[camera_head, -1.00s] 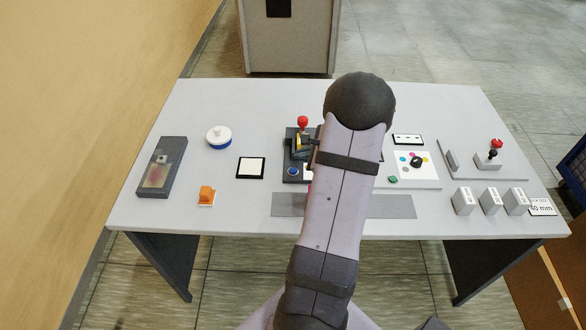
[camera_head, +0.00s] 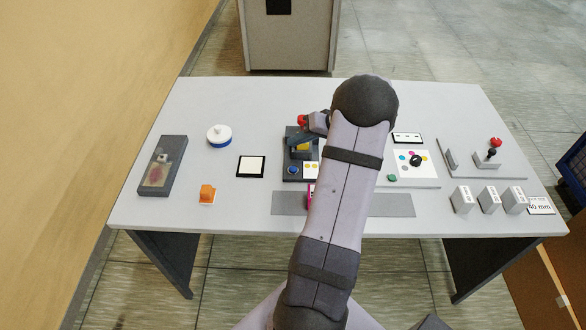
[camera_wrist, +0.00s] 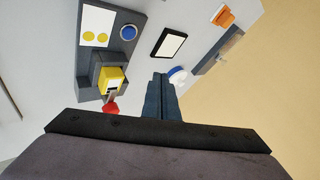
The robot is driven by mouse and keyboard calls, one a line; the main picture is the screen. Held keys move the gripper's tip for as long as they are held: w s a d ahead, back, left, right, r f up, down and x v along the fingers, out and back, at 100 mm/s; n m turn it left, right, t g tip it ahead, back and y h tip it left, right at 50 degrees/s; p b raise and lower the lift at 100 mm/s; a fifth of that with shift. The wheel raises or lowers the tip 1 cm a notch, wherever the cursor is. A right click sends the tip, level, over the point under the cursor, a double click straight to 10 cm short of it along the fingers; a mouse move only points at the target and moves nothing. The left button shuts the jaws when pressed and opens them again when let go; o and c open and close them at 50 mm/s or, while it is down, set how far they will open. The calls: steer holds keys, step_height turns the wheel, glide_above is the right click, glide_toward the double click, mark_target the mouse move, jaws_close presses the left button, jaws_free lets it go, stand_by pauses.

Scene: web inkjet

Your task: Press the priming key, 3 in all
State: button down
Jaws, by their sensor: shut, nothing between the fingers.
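No label reading priming key is legible, so I cannot tell for sure which control it is. A round blue button (camera_head: 292,170) sits at the front left of a dark panel (camera_head: 287,180); it also shows in the wrist view (camera_wrist: 128,32). Beside it is a white plate with yellow dots (camera_wrist: 96,26). Behind it stand a yellow block (camera_wrist: 110,78) and a red knob (camera_wrist: 111,107). A green button (camera_head: 392,178) is on the white panel to the right. My gripper (camera_wrist: 161,78) is shut and empty, above the table near the red knob, apart from the blue button.
A black-framed white pad (camera_head: 251,167), a blue-and-white round knob (camera_head: 219,136), an orange switch (camera_head: 207,193) and a grey tray (camera_head: 162,166) are on the left. A red-knobbed lever (camera_head: 494,146) and small white blocks (camera_head: 489,200) are on the right. My arm hides the table's middle.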

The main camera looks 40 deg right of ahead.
steer(key=shift+n, duration=0.7)
steer(key=shift+f, duration=0.15)
steer(key=b, duration=0.3)
glide_above(297, 170)
step_height(297, 170, down, 8)
steer(key=shift+a+r, duration=0.1)
steer(key=shift+r, duration=0.15)
steer(key=shift+f+b, duration=0.55)
steer(key=shift+b, duration=0.3)
steer(key=shift+s+f+b, duration=0.1)
steer(key=shift+f+b, duration=0.75)
steer(key=shift+b, duration=0.65)
stand_by(1.9)
steer(key=shift+r, duration=0.85)
stand_by(0.3)
